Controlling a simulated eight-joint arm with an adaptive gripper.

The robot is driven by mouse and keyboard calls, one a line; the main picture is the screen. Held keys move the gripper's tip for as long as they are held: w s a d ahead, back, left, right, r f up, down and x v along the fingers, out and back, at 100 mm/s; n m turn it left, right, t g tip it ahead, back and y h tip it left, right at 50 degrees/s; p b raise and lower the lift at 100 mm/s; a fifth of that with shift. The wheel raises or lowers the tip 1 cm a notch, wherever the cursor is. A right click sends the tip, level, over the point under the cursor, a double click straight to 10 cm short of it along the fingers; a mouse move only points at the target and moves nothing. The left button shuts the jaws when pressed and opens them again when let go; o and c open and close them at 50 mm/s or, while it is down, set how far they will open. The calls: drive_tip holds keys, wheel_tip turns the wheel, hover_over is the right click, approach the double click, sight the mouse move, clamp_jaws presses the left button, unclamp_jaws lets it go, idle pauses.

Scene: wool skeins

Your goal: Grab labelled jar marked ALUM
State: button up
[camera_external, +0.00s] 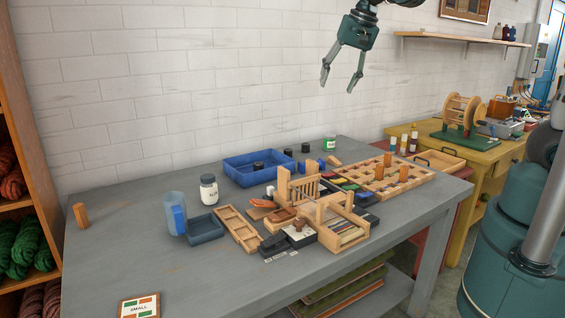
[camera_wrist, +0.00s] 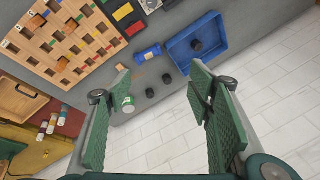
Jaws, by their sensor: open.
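A white jar with a dark lid (camera_external: 209,188) stands upright on the grey table, left of centre. Its small dark lettering looks like ALUM but is hard to read. I do not make it out in the wrist view. A second jar, with a green label (camera_external: 329,143), stands at the back of the table; it also shows in the wrist view (camera_wrist: 128,104). Its lettering is not legible. My gripper (camera_external: 337,88) is open and empty, high above the back of the table, up and to the right of the white jar. Its fingers show in the wrist view (camera_wrist: 160,75).
A blue tray (camera_external: 236,177) stands behind and right of the white jar. A blue pitcher (camera_external: 174,214) and small dark bin (camera_external: 205,229) stand close by. A wooden compartment tray (camera_external: 420,178) lies right. The table's left front is mostly clear except a SMALL card (camera_external: 139,307).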

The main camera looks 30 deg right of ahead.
drive_tip(key=w+a+f+m+g, duration=0.1)
drive_tip(key=w+a+f+m, duration=0.25)
drive_tip(key=w+a, duration=0.55)
drive_tip(key=m+g, duration=0.2)
drive_tip(key=m, duration=0.2)
hover_over(208, 176)
drive_tip(key=d, duration=1.1)
wheel_tip(208, 176, down, 14)
drive_tip(key=a+f+m, duration=0.1)
drive_tip(key=a+f, duration=0.5)
drive_tip(key=a+f+m+g+h, duration=0.1)
drive_tip(key=a+f, duration=0.3)
drive_tip(key=shift+w+m, duration=0.25)
drive_tip(key=shift+m, duration=0.1)
drive_tip(key=shift+s+a+f, duration=0.1)
drive_tip(key=shift+a+f, duration=0.3)
drive_tip(key=shift+f, duration=0.1)
drive_tip(key=shift+f, duration=0.1)
drive_tip(key=shift+f, duration=1.15)
drive_tip(key=shift+f, duration=0.15)
